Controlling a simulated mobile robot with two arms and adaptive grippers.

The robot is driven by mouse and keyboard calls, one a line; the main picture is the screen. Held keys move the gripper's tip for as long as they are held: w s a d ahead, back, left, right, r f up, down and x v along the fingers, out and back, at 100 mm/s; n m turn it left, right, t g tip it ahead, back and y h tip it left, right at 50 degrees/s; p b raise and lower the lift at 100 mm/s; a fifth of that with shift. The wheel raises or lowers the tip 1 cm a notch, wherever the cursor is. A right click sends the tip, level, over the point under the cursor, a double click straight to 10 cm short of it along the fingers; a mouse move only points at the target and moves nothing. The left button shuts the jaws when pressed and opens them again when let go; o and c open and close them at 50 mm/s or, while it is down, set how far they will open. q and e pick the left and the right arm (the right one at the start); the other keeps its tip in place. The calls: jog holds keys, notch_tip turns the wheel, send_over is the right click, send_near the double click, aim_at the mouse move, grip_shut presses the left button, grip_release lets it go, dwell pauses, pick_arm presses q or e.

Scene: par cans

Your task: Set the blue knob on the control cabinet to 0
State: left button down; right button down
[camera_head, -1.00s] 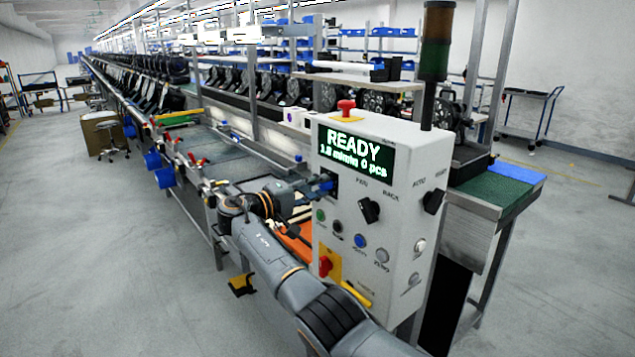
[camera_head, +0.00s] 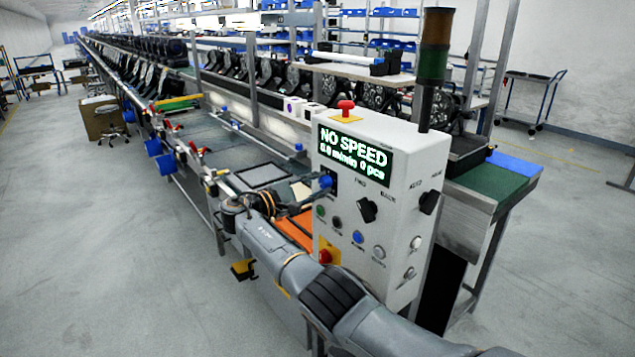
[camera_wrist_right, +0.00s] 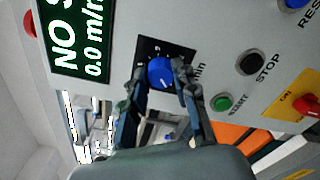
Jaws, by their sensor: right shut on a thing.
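The control cabinet (camera_head: 345,210) is a light grey box with a lit display (camera_head: 355,158) reading "NO SPEED" and 0.0 m/min. The blue knob (camera_head: 326,181) sits on a black dial plate below the left end of the display. In the right wrist view the blue knob (camera_wrist_right: 161,72) has a pale pointer mark, and part of the dial scale is hidden by the fingers. My right gripper (camera_wrist_right: 160,74) is shut on the knob, one finger on each side. In the head view the right gripper (camera_head: 314,190) reaches it from the left. My left gripper is out of view.
A green button (camera_wrist_right: 222,103), a black stop button (camera_wrist_right: 250,62) and a red emergency knob (camera_wrist_right: 306,104) lie near the dial. A black selector (camera_head: 367,209) is to its right. A red mushroom button (camera_head: 346,106) tops the cabinet. The conveyor line runs behind.

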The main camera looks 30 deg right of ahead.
dwell(0.5)
jog(key=c, duration=1)
grip_release()
jog(key=shift+c, duration=0.2)
jog(key=shift+a, duration=0.15)
jog(key=a, duration=1.1)
jog(key=shift+s+a, duration=0.4)
jog(key=shift+s, duration=0.05)
